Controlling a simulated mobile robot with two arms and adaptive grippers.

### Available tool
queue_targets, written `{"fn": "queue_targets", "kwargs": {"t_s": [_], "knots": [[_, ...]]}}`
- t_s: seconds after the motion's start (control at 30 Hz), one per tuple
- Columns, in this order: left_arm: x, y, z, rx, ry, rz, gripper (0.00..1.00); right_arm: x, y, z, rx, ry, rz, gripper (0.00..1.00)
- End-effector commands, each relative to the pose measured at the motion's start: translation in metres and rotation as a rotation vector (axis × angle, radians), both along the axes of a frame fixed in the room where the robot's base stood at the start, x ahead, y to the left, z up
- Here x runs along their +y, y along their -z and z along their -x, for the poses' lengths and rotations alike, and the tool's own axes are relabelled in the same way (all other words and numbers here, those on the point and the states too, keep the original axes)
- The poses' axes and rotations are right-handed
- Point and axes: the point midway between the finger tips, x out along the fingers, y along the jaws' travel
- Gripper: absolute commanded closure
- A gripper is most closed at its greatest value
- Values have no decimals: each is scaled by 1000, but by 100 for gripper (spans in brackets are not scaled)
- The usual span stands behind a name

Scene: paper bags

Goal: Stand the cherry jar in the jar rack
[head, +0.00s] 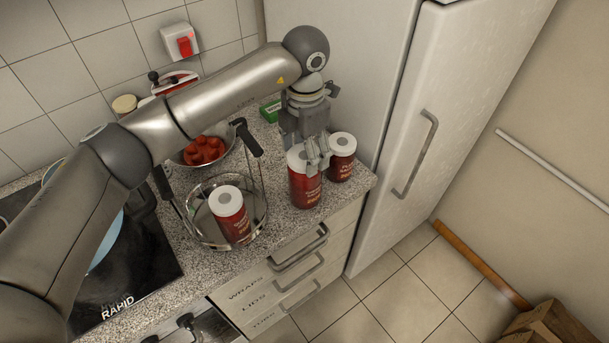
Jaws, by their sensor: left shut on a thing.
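My left gripper (316,163) points down and is shut on a red jar (305,190) with a white lid. This jar is upright near the front right of the counter; I cannot tell if it touches the top. A similar red jar (341,160) stands just behind it to the right. The jar rack (188,227) is a round metal rack with a tall handle, left of the held jar. A third red jar (232,219) stands in it, towards its front. The labels are too small to read surely. My right gripper is not in view.
A metal colander (232,157) with red peppers or tomatoes is behind the rack. A green box (270,110) lies by the wall. A black hob (140,262) with a pan is at left. The fridge (385,120) closes off the right side. Some bare counter (275,222) lies between rack and held jar.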

Motion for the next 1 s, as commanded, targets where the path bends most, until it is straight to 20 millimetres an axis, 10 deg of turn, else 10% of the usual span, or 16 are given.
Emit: {"fn": "queue_targets", "kwargs": {"t_s": [1.0], "knots": [[-1,-41,-1,-5,1,3,63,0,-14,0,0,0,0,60]]}}
